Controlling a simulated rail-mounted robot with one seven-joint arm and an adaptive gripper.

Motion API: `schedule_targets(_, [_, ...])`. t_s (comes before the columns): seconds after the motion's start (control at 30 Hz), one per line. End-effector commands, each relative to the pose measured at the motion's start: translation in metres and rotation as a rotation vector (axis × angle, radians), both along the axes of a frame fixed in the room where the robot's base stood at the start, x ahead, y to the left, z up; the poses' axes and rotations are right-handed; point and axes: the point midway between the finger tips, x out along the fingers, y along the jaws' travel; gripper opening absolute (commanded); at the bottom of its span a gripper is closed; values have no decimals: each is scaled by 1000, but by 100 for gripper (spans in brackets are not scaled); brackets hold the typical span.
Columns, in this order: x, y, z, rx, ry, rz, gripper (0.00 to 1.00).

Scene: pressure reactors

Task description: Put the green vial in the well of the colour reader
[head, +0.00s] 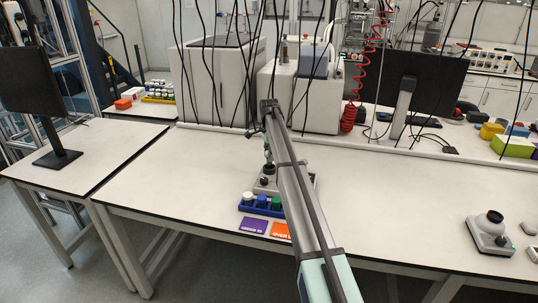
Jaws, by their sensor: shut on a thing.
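My gripper (268,152) points down in the middle of the table, largely hidden beside my arm. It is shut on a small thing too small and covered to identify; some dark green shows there. Just below is a grey device (262,185) with a dark round top part, partly hidden by my arm. I cannot tell whether the held thing touches it. In front stands a blue rack (259,211) with a white-capped vial (248,197), a blue-capped vial (262,202) and a green-capped vial (276,203). I cannot tell which device is the colour reader.
A purple card (253,225) and an orange card (281,231) lie before the rack. Another grey device (490,235) with a black round opening stands at the right. Large grey machines (217,85) and a monitor (423,85) stand behind. The table's left part is clear.

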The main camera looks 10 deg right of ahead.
Motion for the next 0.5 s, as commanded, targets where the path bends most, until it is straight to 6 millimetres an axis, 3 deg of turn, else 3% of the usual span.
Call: schedule_targets(0.5, [0,0,-10,0,0,0,2])
